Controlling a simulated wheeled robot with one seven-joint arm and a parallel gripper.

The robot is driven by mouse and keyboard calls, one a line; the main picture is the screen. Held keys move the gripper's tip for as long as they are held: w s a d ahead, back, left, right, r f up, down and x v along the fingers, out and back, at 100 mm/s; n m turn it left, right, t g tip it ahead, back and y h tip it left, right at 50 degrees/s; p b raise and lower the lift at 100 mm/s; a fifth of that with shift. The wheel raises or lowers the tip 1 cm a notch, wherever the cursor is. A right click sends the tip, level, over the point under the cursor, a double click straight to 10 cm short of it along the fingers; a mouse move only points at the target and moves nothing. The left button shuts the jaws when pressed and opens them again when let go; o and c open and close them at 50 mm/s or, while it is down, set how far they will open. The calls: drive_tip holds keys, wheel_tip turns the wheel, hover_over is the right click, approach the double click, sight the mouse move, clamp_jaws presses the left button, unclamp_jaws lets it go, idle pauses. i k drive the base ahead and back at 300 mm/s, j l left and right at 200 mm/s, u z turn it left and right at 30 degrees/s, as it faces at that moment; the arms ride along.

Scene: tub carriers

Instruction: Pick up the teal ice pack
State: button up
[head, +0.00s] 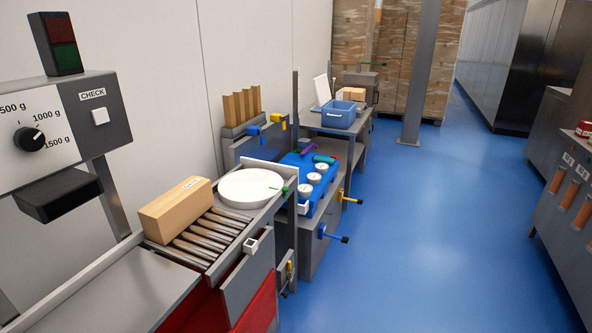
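No teal ice pack shows clearly in the head view. A small teal item (325,158) lies at the far end of a blue board (293,168) on a grey cabinet, but it is too small to tell what it is. A blue tub (338,115) stands on a grey table (313,121) farther back; its inside is mostly hidden. My gripper is not in view.
A wooden box (177,210) and a round white disc (251,188) sit by the roller conveyor (205,240) at left. Coloured handles stick out of the cabinet (318,232). The blue floor (440,230) is clear; a grey post (419,75) stands farther back.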

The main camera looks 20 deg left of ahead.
sight(316, 158)
drive_tip(key=i+u, duration=0.15)
drive_tip(key=i, duration=0.35)
drive_tip(key=i+l+u, duration=0.2)
drive_tip(key=i, duration=0.3)
drive_tip(key=i+u, duration=0.15)
drive_tip(key=i, duration=0.35)
drive_tip(key=i+l+u, duration=0.2)
drive_tip(key=i, duration=0.25)
drive_tip(key=i+l+u, duration=0.15)
drive_tip(key=i+l, duration=0.2)
drive_tip(key=i, duration=0.15)
